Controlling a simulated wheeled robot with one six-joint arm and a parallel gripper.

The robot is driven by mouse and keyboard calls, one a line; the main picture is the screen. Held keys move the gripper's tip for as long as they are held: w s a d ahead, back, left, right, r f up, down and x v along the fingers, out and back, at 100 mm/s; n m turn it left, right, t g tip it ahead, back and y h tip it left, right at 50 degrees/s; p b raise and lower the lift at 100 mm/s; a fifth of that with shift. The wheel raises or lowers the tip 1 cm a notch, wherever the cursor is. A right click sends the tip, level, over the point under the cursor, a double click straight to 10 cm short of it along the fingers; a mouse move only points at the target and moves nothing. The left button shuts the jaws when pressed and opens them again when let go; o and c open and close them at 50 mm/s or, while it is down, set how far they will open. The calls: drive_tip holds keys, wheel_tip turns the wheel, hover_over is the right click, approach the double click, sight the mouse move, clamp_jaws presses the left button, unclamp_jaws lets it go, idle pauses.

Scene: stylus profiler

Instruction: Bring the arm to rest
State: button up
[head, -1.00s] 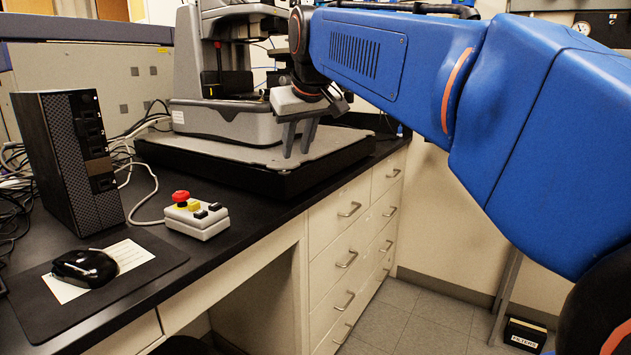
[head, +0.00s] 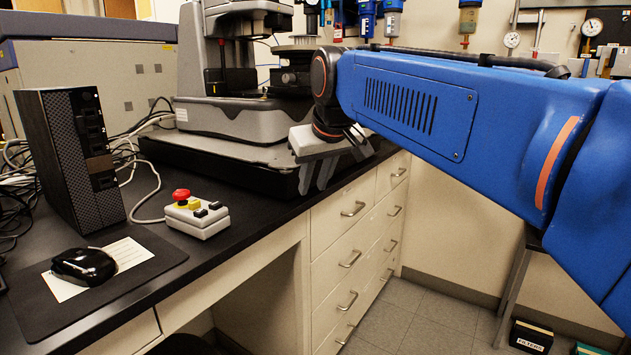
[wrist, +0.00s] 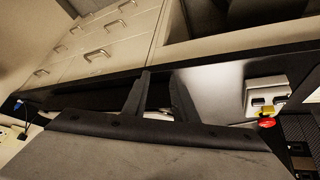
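My gripper (head: 313,188) hangs with its fingers pointing down, in front of the front edge of the profiler's black base (head: 235,172). The two grey fingers stand apart with nothing visible between them; they also show apart in the wrist view (wrist: 160,80). My blue arm reaches in from the right of the head view, roughly level. The stylus profiler (head: 235,115) stands behind the gripper, partly hidden by the wrist. I cannot tell the exact gap between the fingers and the base edge.
A control box (head: 197,220) with a red button (head: 181,195) sits on the bench left of the gripper. A black computer tower (head: 72,160) and a mouse (head: 84,266) are farther left. Drawers (head: 350,240) lie below the bench edge. Open floor (head: 420,315) is at the lower right.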

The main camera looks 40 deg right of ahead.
drive_tip(key=s+a+f, duration=0.3)
drive_tip(key=s+f, duration=0.1)
drive_tip(key=f, duration=0.4)
drive_tip(key=s+a+f+n+g+y, duration=0.1)
drive_tip(key=s+a+f, duration=0.2)
drive_tip(key=s+f, duration=0.2)
drive_tip(key=s+a+f, duration=0.3)
drive_tip(key=s+f, duration=0.1)
drive_tip(key=f, duration=0.7)
drive_tip(key=shift+s+a+f+n+g+y, duration=0.2)
drive_tip(key=shift+a+n+g+y, duration=0.1)
drive_tip(key=shift+y, duration=0.1)
